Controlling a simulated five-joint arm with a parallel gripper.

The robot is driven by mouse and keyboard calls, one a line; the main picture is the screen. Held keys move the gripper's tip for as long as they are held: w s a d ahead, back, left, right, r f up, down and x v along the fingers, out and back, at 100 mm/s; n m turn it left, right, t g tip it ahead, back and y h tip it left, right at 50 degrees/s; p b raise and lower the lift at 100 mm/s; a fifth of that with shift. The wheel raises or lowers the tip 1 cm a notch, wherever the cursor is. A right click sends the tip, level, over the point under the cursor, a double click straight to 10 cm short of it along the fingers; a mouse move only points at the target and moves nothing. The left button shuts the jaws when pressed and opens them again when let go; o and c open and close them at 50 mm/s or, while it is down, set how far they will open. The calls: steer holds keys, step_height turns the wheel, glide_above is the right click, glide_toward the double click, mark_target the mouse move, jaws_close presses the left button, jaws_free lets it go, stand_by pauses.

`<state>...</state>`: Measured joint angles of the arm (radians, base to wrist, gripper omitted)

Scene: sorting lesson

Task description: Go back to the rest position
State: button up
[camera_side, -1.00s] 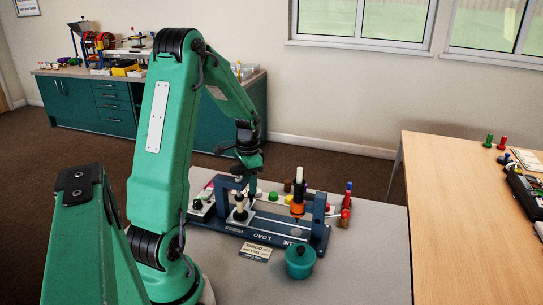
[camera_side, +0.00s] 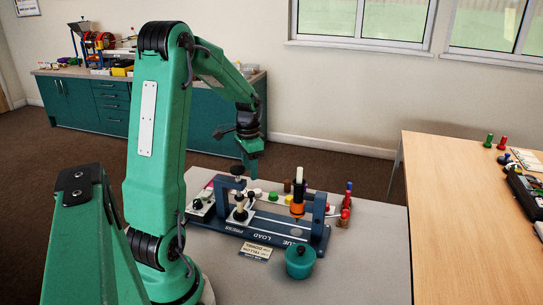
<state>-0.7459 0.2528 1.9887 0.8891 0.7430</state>
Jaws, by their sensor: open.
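My green arm stands at the left of the grey table, bent over at the top. My gripper (camera_side: 252,172) points down in the air above the work fixture and holds nothing that I can see. The blue fixture (camera_side: 215,222) lies on the table below it, with its lettering upside down in this view. A black and white part (camera_side: 239,208) stands at the fixture's left station. An orange, black and white tool (camera_side: 298,198) stands upright at its right station. The gap between my fingers is small in this view.
A teal lidded pot (camera_side: 300,262) and a small sign (camera_side: 255,251) sit in front of the fixture. Several coloured pegs and caps stand behind it and at its right end. The grey table (camera_side: 365,255) is bare at the right. A wooden desk (camera_side: 450,220) stands further right.

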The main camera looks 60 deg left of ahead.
steer(key=d+r+t, duration=0.2)
steer(key=d+r, duration=0.7)
steer(key=d, duration=0.5)
steer(key=s+d+r+t, duration=0.1)
steer(key=s+d+r, duration=0.1)
steer(key=d, duration=0.4)
steer(key=s+d+r+t, duration=0.1)
steer(key=s+d+t, duration=0.1)
steer(key=s+d, duration=0.3)
steer(key=shift+d+r, duration=0.35)
steer(key=shift+d, duration=0.7)
